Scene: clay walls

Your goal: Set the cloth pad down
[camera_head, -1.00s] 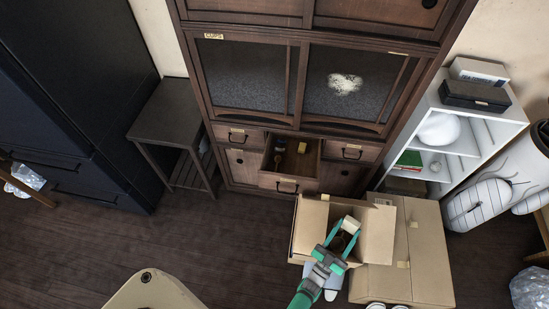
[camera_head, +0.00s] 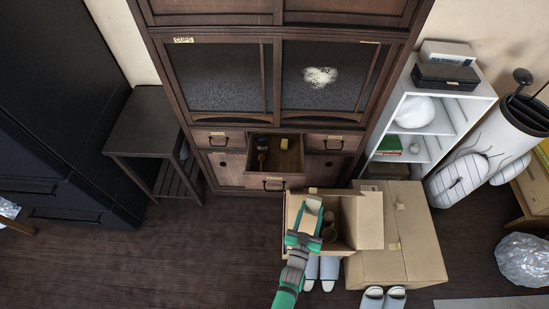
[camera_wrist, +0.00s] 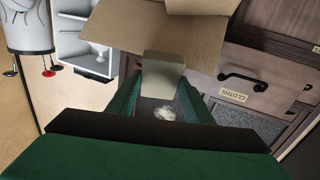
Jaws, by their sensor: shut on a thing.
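My gripper (camera_head: 311,214) is shut on a pale beige block-like pad, the cloth pad (camera_head: 313,205), which sticks out past the fingertips. In the head view they are over the left part of an open cardboard box (camera_head: 361,218); the height above it is hard to tell. In the wrist view the cloth pad (camera_wrist: 163,70) sits between the green fingers, its far end in front of a cardboard flap (camera_wrist: 150,30). The dark cabinet (camera_head: 222,80) has a whitish patch (camera_head: 320,76) on its right door panel.
An open drawer (camera_head: 275,160) holds a yellow item and a dark item. A drawer labelled CLOTHS (camera_wrist: 234,95) shows in the wrist view. A closed carton (camera_head: 408,245) adjoins the open box. Slippers (camera_head: 384,298) lie in front. Floor at left (camera_head: 160,260) is clear.

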